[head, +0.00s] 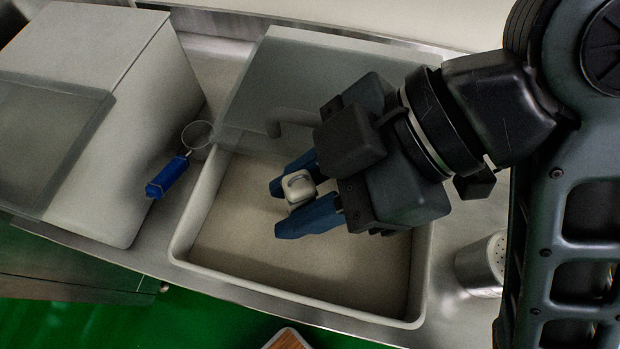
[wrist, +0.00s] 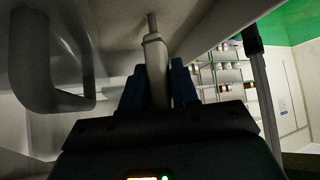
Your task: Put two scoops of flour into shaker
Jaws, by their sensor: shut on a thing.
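My gripper (head: 293,207) is over the open flour bin (head: 190,235), its two blue fingers shut on a pale grey scoop handle (head: 299,187). In the wrist view the handle (wrist: 156,65) stands between the blue fingers (wrist: 158,88), and a thin shaft runs on from it toward a pale surface. The scoop's bowl is not seen in the head view. Beige flour (head: 255,250) covers the bin's floor. The metal shaker (head: 482,265), with holes in its top, stands on the counter right of the bin, partly hidden by my arm.
A translucent lid (head: 300,75) with a curved handle covers the bin's back part; the handle (wrist: 85,100) looms at left in the wrist view. A blue-handled strainer (head: 168,177) lies left of the bin, beside a large white container (head: 130,110). The counter's front edge is close.

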